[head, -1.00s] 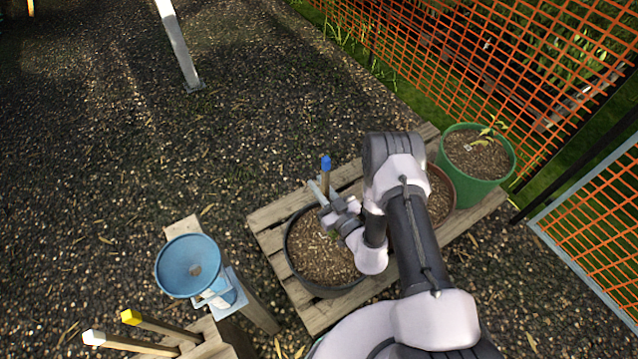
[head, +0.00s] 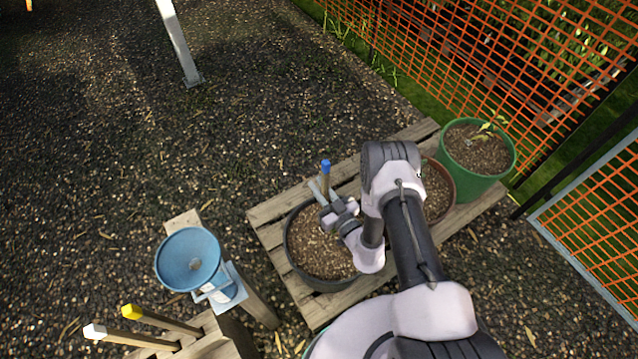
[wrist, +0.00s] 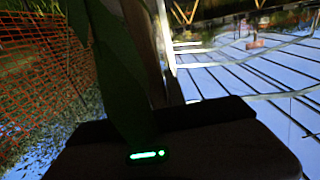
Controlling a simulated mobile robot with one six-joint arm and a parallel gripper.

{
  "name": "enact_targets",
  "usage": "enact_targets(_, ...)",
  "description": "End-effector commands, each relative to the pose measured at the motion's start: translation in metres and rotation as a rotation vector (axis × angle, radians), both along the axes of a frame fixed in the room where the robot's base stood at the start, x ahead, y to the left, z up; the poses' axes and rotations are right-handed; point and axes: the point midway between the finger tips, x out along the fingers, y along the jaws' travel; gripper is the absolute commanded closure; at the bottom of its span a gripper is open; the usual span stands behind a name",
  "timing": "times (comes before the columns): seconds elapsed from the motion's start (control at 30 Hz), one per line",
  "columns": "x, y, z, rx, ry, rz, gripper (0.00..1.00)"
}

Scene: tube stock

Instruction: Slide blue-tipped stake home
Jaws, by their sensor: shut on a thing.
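The blue-tipped stake (head: 326,178) stands about upright at the far side of the dark pot (head: 288,262), its blue end up. My gripper (head: 321,193) is shut on the stake below the blue tip, low over the pot's soil. The stake's lower end is hidden behind my gripper, so I cannot tell how deep it sits. In the wrist view a large dark green leaf (wrist: 118,75) hangs close in front of the camera and covers much of the grip.
The pot stands on a wooden pallet (head: 268,218), with a brown pot (head: 452,200) and a green pot (head: 482,180) to the right. Orange mesh fencing (head: 470,60) bounds the right.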

Motion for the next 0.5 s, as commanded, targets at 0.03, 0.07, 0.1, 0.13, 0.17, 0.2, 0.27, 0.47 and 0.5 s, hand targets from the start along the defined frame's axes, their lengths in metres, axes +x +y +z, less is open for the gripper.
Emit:
enact_targets(0.03,0.0,0.0,-0.001,0.0,0.0,0.0,1.0)
enact_targets(0.07,0.0,0.0,-0.001,0.0,0.0,0.0,1.0)
enact_targets(0.1,0.0,0.0,-0.001,0.0,0.0,0.0,1.0)
enact_targets(0.13,0.0,0.0,-0.001,0.0,0.0,0.0,1.0)
enact_targets(0.17,0.0,0.0,-0.001,0.0,0.0,0.0,1.0)
enact_targets(0.2,0.0,0.0,-0.001,0.0,0.0,0.0,1.0)
enact_targets(0.27,0.0,0.0,-0.001,0.0,0.0,0.0,1.0)
enact_targets(0.47,0.0,0.0,-0.012,0.001,0.001,0.0,1.0)
enact_targets(0.5,0.0,0.0,-0.014,0.001,0.001,0.0,1.0)
